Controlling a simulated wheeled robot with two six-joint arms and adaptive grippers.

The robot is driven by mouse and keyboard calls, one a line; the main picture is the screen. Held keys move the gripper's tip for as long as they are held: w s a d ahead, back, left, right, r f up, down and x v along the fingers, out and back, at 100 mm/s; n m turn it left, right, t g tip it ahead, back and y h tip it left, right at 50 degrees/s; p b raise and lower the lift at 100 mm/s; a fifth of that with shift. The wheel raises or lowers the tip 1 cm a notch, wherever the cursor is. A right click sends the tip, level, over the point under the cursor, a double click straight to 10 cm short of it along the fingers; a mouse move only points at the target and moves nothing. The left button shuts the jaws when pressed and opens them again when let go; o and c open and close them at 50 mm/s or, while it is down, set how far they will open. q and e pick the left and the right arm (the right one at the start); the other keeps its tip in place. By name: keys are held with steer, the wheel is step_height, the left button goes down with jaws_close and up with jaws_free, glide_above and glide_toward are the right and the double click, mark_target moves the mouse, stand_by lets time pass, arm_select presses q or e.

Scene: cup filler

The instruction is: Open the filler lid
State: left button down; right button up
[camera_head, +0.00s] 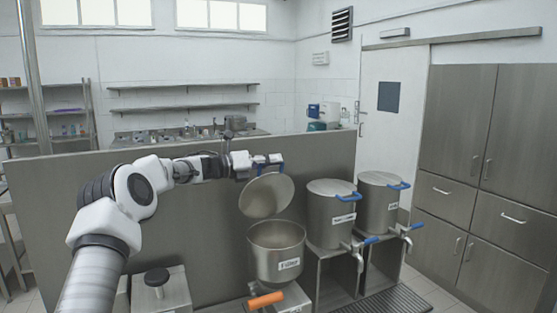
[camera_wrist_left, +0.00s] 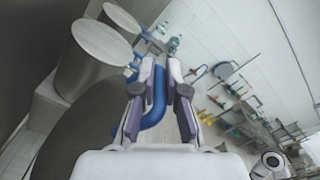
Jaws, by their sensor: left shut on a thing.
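The filler (camera_head: 273,262) is a round steel pot with a white label at the bottom centre of the head view. Its mouth is uncovered and the inside shows. The filler lid (camera_head: 266,196) is a steel disc tilted up above the pot, clear of most of the rim. My left gripper (camera_head: 262,160) is at the lid's upper edge, shut on its blue handle. In the left wrist view the blue handle (camera_wrist_left: 156,104) lies between the two fingers, with the dark lid (camera_wrist_left: 78,145) at lower left. My right gripper is not in view.
Two lidded steel pots (camera_head: 326,222) (camera_head: 380,212) with blue handles and taps stand to the right on stands. An orange handle (camera_head: 266,299) sits below the filler. A steel panel (camera_head: 200,230) rises behind. A floor grate (camera_head: 392,302) lies at lower right.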

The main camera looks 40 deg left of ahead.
arm_select(q)
steer(key=shift+w+a+n+p, duration=0.3)
steer(key=shift+a+n, duration=0.1)
steer(key=shift+a, duration=0.1)
steer(key=c, duration=1.2)
jaws_free()
steer(key=shift+w+a+f, duration=0.1)
steer(key=shift+w, duration=0.1)
steer(key=shift+s+a, duration=0.15)
steer(key=shift+s, duration=0.15)
steer(key=v, duration=1.1)
steer(key=shift+s, duration=0.1)
